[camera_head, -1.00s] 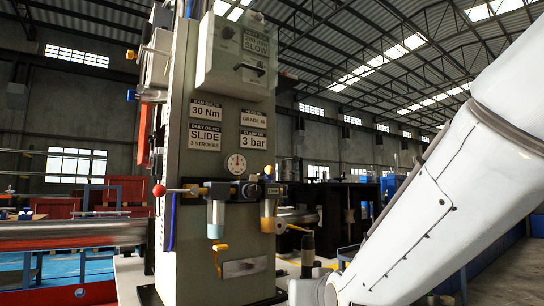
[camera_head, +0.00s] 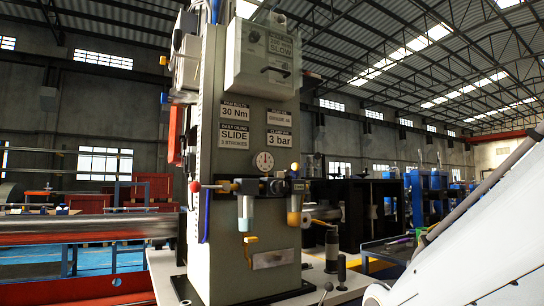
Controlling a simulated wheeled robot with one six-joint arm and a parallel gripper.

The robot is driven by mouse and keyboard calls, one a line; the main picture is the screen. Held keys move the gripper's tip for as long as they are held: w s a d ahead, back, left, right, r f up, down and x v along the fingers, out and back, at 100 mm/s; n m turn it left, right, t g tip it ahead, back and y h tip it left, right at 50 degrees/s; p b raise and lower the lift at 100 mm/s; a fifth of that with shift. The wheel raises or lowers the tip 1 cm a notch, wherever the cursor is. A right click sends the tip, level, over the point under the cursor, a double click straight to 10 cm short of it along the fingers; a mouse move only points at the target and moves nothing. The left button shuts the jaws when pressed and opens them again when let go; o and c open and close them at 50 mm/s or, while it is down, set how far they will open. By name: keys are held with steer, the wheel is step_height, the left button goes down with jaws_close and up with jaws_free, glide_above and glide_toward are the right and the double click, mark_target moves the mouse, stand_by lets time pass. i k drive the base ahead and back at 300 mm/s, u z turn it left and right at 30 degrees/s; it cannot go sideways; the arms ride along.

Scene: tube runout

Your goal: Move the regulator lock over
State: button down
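The air regulator assembly (camera_head: 262,187) is fixed to the front of a tall grey machine column (camera_head: 228,170), below a round white gauge (camera_head: 265,161). A lever with a red ball end (camera_head: 195,187) sticks out at its left. I cannot tell which part is the regulator lock. My gripper is not in view; only a white part of my own arm shows at the lower right, apart from the regulator in the picture.
A yellow lever (camera_head: 247,252) sticks out low on the column. A long metal tube (camera_head: 85,228) lies at the left. A sign reading 3 bar (camera_head: 280,139) is above the regulator. Dark equipment (camera_head: 365,205) stands behind at the right.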

mark_target(295, 167)
steer(key=u, duration=0.15)
steer(key=i, duration=0.9)
steer(key=z, duration=0.6)
